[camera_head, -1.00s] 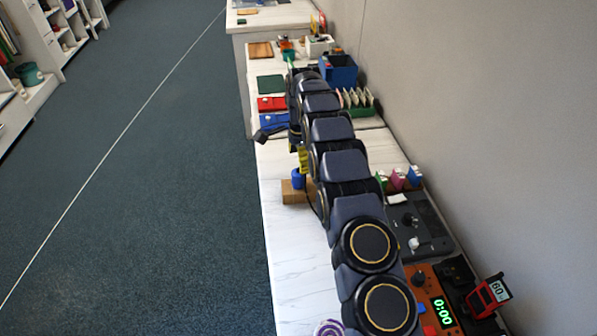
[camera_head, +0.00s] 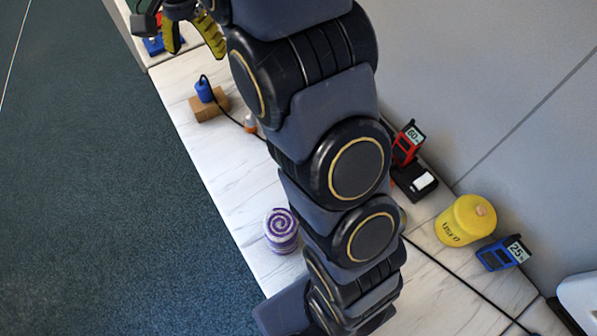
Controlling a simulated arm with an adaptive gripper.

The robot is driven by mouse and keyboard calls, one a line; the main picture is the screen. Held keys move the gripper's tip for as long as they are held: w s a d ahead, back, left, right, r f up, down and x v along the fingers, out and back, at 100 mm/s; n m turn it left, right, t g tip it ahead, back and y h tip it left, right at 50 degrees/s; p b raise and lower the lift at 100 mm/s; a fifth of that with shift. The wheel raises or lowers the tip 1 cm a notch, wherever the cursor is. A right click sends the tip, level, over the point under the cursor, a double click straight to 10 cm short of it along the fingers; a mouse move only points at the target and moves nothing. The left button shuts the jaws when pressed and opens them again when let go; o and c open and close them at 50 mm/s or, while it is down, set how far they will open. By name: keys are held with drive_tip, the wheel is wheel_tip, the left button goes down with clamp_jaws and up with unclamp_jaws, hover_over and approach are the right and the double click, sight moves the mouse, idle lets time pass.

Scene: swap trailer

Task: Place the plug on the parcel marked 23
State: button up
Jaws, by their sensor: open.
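The plug is a small blue cylinder (camera_head: 204,92) with a black cable leaving its top. It stands upright on a brown parcel (camera_head: 213,109) on the white marble-look counter, in the upper left of the head view. No number is readable on the parcel. My gripper (camera_head: 196,50) has yellow-lined fingers spread apart with nothing between them. It shows above the plug in the picture, apart from it. My arm hides part of the counter and of the cable.
A purple-and-white spiral-topped jar (camera_head: 281,230) stands on the counter left of my arm. At right are a yellow bottle (camera_head: 466,221), a blue meter (camera_head: 503,253) and a red meter (camera_head: 407,142). A black cable crosses the right counter.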

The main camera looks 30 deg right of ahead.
drive_tip(key=s+n+g, duration=0.1)
drive_tip(key=s+n, duration=0.8)
drive_tip(key=s, duration=2.2)
drive_tip(key=shift+r, duration=0.3)
drive_tip(key=shift+s, duration=0.1)
